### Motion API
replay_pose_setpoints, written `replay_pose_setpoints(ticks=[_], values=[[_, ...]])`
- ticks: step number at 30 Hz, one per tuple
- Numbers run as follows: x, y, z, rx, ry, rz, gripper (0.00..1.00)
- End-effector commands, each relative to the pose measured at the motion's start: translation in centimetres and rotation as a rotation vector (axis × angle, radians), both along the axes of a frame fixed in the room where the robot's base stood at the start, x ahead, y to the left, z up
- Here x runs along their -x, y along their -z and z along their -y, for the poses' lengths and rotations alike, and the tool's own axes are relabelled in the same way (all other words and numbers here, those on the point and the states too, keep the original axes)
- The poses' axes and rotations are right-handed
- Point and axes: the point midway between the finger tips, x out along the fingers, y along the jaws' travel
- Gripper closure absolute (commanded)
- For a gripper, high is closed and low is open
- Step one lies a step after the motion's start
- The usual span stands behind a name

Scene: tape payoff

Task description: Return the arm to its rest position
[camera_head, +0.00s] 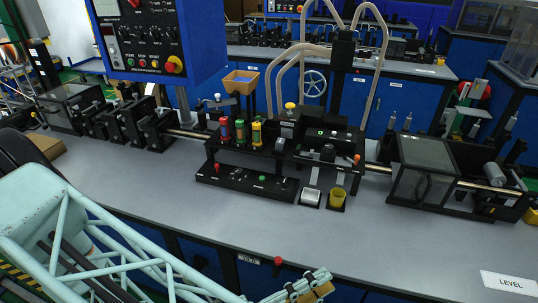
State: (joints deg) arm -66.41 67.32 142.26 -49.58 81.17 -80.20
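The pale teal truss frame at the lower left looks like part of my own body and reaches toward the bottom middle of the head view. The tape payoff machine (262,181) stands on the long grey bench (200,215). It carries red, green and yellow cylinders, with a small panel of buttons at its front.
A blue control box (150,40) with a red stop button hangs at the upper left. A clear-sided guard box (425,168) stands on the right. The bench front is mostly clear, with a LEVEL label (510,283) at right.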

Motion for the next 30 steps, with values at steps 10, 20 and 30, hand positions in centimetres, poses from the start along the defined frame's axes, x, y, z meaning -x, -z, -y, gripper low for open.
replay_pose_setpoints(ticks=[10,20,30], values=[[0.2,-2.0,2.3,-0.172,0.142,0.169,0.8],[0.6,-3.8,4.3,-0.314,0.28,0.344,0.8],[1.2,-5.4,6.2,-0.441,0.428,0.539,0.8]])
